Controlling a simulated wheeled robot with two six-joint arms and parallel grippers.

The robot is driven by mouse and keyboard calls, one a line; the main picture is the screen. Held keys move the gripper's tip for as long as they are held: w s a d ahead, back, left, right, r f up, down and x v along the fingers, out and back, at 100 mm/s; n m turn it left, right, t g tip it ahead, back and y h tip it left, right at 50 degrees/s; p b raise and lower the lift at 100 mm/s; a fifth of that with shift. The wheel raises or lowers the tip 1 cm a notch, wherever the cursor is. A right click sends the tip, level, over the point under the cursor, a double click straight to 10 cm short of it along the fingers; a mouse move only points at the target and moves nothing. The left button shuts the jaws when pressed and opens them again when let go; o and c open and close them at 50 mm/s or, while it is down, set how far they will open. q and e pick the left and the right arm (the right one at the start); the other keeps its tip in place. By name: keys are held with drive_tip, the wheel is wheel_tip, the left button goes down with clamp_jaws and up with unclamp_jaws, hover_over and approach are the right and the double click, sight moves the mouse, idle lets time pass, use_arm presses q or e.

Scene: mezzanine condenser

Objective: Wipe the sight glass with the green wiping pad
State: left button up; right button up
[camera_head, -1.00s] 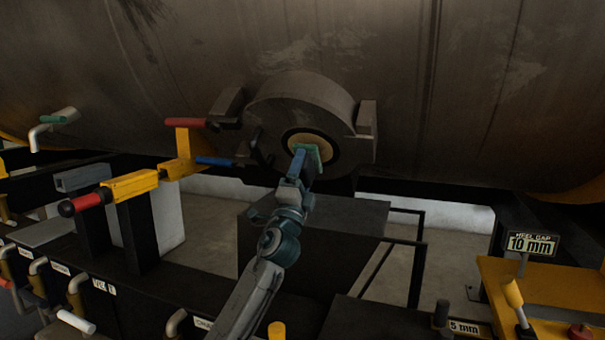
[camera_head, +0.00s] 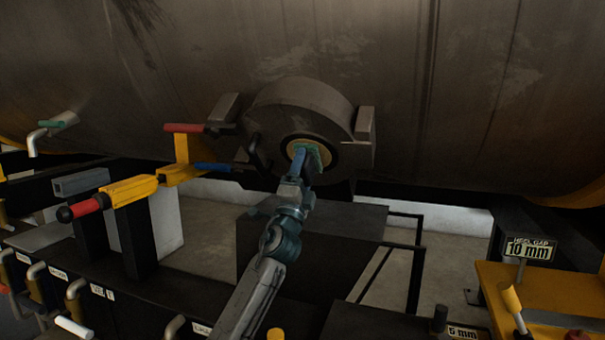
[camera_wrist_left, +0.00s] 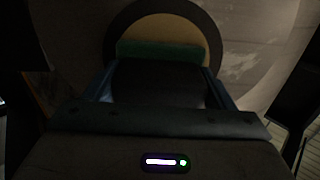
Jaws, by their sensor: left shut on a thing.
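The sight glass (camera_head: 325,150) is a round yellowish pane with a dark ring, set in a grey cylindrical housing (camera_head: 300,100) on the big tank. It also shows in the left wrist view (camera_wrist_left: 163,27). My left gripper (camera_head: 304,165) is shut on the green wiping pad (camera_head: 316,150) and holds it in front of the glass. In the left wrist view the pad (camera_wrist_left: 160,50) spans the fingertips and overlaps the lower part of the pane; I cannot tell whether it touches. The gripper and pad hide part of the glass. My right gripper is not in view.
A yellow tool with red (camera_head: 184,128) and blue handles stands left of the housing. A dark box (camera_head: 345,218) and rails (camera_head: 415,260) are below it. A yellow bench with a "10 mm" sign (camera_head: 530,249) is at right. Pipe handles line the lower left.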

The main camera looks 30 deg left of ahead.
use_arm(q)
drive_tip(key=shift+d, duration=0.1)
drive_tip(key=shift+w+d+p, duration=0.25)
drive_tip(key=shift+d+p, duration=0.05)
drive_tip(key=shift+d, duration=0.75)
drive_tip(key=shift+a+f+y, duration=0.1)
drive_tip(key=shift+y, duration=0.2)
drive_tip(key=shift+s+a+f, duration=0.1)
drive_tip(key=shift+s, duration=0.15)
drive_tip(key=shift+a, duration=0.15)
